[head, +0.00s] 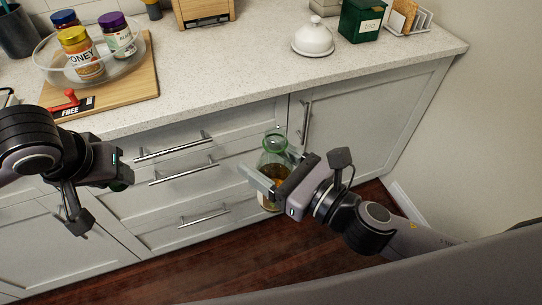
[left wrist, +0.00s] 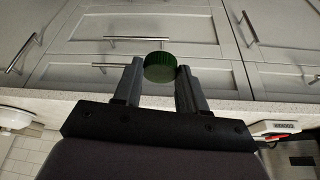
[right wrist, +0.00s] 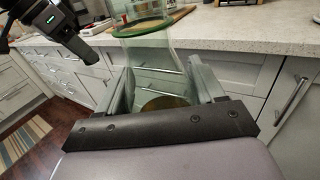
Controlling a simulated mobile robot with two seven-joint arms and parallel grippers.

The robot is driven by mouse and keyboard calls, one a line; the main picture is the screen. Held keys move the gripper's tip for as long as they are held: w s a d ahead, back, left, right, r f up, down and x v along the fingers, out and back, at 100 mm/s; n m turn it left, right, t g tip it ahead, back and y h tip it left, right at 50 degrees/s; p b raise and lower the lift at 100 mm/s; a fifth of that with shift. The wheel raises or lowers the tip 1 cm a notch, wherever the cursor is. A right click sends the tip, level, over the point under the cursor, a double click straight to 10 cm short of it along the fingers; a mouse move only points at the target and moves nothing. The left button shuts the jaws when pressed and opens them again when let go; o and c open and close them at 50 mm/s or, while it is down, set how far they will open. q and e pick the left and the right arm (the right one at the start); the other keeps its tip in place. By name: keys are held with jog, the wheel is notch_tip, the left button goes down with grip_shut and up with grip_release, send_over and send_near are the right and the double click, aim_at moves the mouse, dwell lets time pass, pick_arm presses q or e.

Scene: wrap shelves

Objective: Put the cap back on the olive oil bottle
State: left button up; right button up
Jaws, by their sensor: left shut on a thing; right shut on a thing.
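The olive oil bottle (head: 274,143) is clear glass with a green rim and amber oil low inside. My right gripper (head: 268,172) is shut around its body and holds it in front of the drawers, nearly upright. In the right wrist view the bottle (right wrist: 150,58) stands between the fingers with its green-rimmed mouth uncovered. The green ribbed cap (left wrist: 159,67) is between the fingertips of my left gripper (left wrist: 155,82), which is shut on it. In the head view the left gripper (head: 124,176) is left of the bottle, well apart from it.
The light speckled counter (head: 230,75) runs behind both grippers, above grey-white drawers with bar handles (head: 185,172). On it are a wooden board (head: 135,85), a glass bowl with jars (head: 100,65), a white domed dish (head: 313,38) and a green box (head: 361,20). Space between the grippers is clear.

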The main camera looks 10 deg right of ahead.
pick_arm(q)
jog(key=w+d+r, duration=0.2)
jog(key=d+r, duration=0.3)
jog(key=d, duration=0.3)
notch_tip(320, 180, up, 13)
jog(key=m, duration=0.1)
send_over(274, 135)
jog(key=s, duration=0.2)
jog(key=shift+f, duration=2)
jog(key=shift+f, duration=0.85)
